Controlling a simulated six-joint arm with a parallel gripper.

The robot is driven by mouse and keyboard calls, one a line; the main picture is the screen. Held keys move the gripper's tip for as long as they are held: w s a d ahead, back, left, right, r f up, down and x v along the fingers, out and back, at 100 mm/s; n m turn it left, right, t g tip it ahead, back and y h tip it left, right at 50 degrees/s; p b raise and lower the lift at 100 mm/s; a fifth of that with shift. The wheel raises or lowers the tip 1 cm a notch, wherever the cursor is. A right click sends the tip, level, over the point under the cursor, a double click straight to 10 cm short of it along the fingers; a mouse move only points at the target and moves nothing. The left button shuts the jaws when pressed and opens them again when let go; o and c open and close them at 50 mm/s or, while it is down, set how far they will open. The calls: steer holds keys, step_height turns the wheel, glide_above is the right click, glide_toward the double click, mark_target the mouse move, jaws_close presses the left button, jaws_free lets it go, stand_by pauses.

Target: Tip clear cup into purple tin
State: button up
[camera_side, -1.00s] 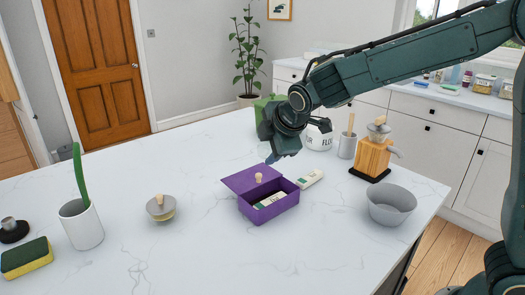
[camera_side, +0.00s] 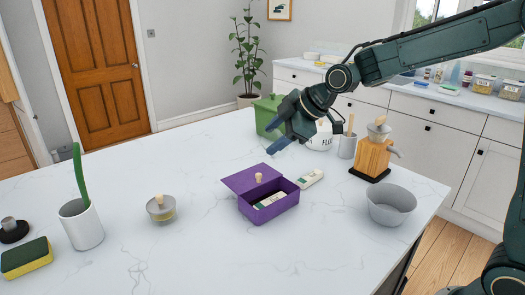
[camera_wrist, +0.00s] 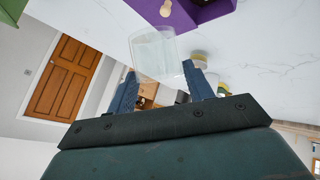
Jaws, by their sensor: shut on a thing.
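The purple tin (camera_side: 281,209) stands on the white worktop with its knobbed lid (camera_side: 254,179) open, leaning back to the left. A pale labelled packet (camera_side: 270,200) lies inside it. My gripper (camera_side: 284,137) is above and behind the tin, its blue fingers angled down to the left. In the wrist view my gripper (camera_wrist: 160,76) is shut on the clear cup (camera_wrist: 154,50), which sits between the fingertips. The cup looks see-through; I cannot make out any contents. In the side view I cannot pick the cup out. Part of the tin (camera_wrist: 198,10) shows beyond the cup in the wrist view.
A second packet (camera_side: 311,179) lies right of the tin. A green canister (camera_side: 268,112) is behind my gripper.

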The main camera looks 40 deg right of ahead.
mark_target(279, 134)
steer(key=shift+d+r+m+y, duration=0.35)
steer(key=shift+d+m+y, duration=0.15)
steer(key=shift+y, duration=0.4)
steer(key=shift+d+m+t+y, duration=0.25)
steer(key=shift+d+m+y, duration=0.3)
steer(key=shift+y, duration=0.5)
steer(key=shift+d+m+t+y, duration=0.25)
steer(key=shift+d+m+y, duration=0.3)
steer(key=shift+y, duration=0.5)
steer(key=shift+d, duration=0.1)
steer(key=shift+d+f+t, duration=0.3)
steer(key=shift+f, duration=0.05)
steer(key=s+d+f+m+t+h, duration=0.2)
steer(key=d+f+m+h, duration=0.3)
steer(key=d+f, duration=0.2)
step_height(279, 134, down, 3)
steer(key=shift+s+d+r+t, duration=0.2)
steer(key=shift+s+d+t, duration=0.1)
steer(key=shift+s+d, duration=0.1)
steer(key=shift+a, duration=0.15)
